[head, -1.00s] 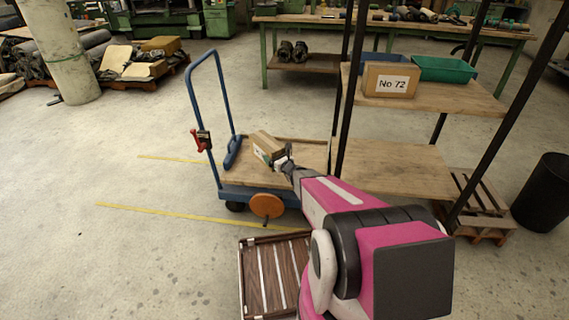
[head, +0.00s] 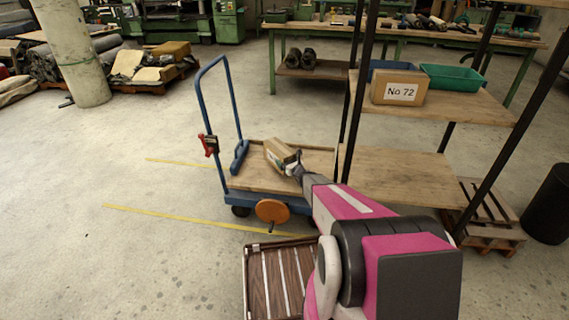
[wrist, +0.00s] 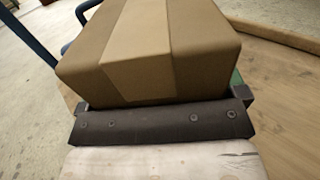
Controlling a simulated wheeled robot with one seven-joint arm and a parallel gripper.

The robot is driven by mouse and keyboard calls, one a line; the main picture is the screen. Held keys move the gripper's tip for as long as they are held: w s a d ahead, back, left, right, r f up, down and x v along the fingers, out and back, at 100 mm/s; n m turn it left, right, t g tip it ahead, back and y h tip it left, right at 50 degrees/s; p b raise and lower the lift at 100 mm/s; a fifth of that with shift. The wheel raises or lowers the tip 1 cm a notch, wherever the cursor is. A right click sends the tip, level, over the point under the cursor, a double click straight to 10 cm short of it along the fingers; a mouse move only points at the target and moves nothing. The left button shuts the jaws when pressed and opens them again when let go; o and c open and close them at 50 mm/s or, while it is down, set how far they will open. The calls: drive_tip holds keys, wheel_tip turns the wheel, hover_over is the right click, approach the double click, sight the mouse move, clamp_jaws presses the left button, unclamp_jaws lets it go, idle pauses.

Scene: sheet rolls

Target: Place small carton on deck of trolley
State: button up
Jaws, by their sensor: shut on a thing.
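The small carton (head: 277,153) is brown with a paler tape strip, and it sits tilted at the end of my arm over the trolley. My gripper (head: 293,161) is shut on the carton. In the wrist view the carton (wrist: 150,50) fills the upper middle, held against the dark gripper bar (wrist: 160,124). The blue trolley has a wooden deck (head: 250,180) with a raised rim and a tall blue handle at its left. The carton is over the deck; whether its underside touches the deck I cannot tell.
A shelf rack (head: 395,172) with dark posts stands right beside the trolley. On its upper shelf are a carton marked No 72 (head: 398,87) and a green bin (head: 452,77). A slatted brown crate (head: 277,278) lies in front. Open floor is at left.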

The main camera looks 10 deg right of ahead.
drive_tip(key=shift+w+d+f, duration=0.1)
drive_tip(key=shift+w, duration=0.15)
drive_tip(key=shift+f, duration=1.9)
drive_tip(key=shift+f, duration=0.15)
drive_tip(key=o, duration=1.4)
drive_tip(key=shift+f, duration=0.1)
